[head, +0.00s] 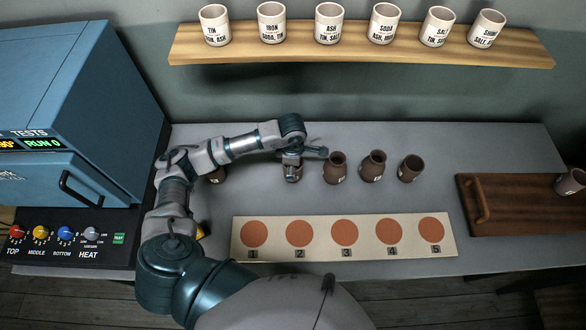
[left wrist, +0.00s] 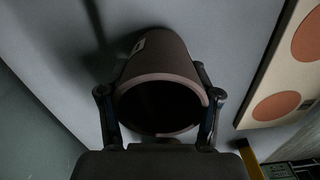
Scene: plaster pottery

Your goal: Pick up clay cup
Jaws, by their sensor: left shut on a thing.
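Several brown clay cups stand in a row on the grey table. My left gripper (head: 292,166) points down over one clay cup (head: 293,175) in that row. In the left wrist view, the left gripper (left wrist: 160,105) has one finger on each side of the dark brown cup (left wrist: 165,75), shut on it, with its open mouth facing the camera. To its right stand a cup (head: 335,170), another cup (head: 373,167) and a third cup (head: 410,168). A cup (head: 217,174) at the left is partly behind my arm. My right gripper is not in view.
A board (head: 276,251) with numbered orange circles lies in front of the cups. A blue kiln (head: 80,100) stands at the left. A wooden tray (head: 515,210) with a clay cup (head: 571,182) is at the right. A shelf (head: 360,56) with labelled white cups hangs behind.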

